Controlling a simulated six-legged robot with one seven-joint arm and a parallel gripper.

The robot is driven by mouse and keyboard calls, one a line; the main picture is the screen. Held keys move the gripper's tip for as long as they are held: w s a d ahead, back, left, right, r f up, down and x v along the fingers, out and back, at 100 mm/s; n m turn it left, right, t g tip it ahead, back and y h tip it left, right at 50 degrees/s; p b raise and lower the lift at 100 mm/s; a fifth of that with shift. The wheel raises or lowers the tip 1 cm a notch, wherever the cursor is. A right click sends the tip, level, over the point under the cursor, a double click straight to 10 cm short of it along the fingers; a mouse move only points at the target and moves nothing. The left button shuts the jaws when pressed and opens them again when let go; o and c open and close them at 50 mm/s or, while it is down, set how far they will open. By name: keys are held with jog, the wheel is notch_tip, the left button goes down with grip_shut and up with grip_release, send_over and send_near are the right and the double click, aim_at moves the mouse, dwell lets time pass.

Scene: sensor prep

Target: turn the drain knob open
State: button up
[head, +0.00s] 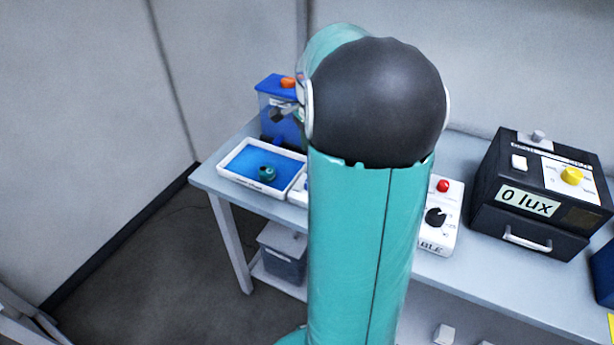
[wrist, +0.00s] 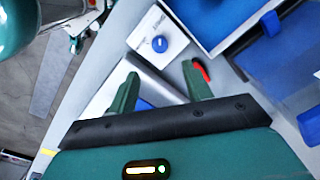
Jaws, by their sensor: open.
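In the wrist view, my gripper (wrist: 160,72) is open, its two green fingers apart with nothing held between them. A round blue knob (wrist: 160,44) on a white plate lies just beyond the fingertips, apart from them. I cannot tell for certain that it is the drain knob, as no readable label shows. Part of another blue thing (wrist: 144,104) shows between the fingers. In the head view, my arm hides most of the middle of the table, and I cannot make out the gripper clearly.
A white tray (head: 232,178) with a blue inside holds a small teal piece (head: 267,173). A blue container (head: 272,93) stands behind it. A white control box (head: 448,240) has a black knob and red button. A black "0 lux" box (head: 483,203) stands right. A red-tipped thing (wrist: 202,70) lies near the right finger.

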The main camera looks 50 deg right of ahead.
jog(key=f, duration=1)
jog(key=shift+w+f, duration=0.2)
jog(key=shift+f, duration=0.15)
jog(key=c, duration=1)
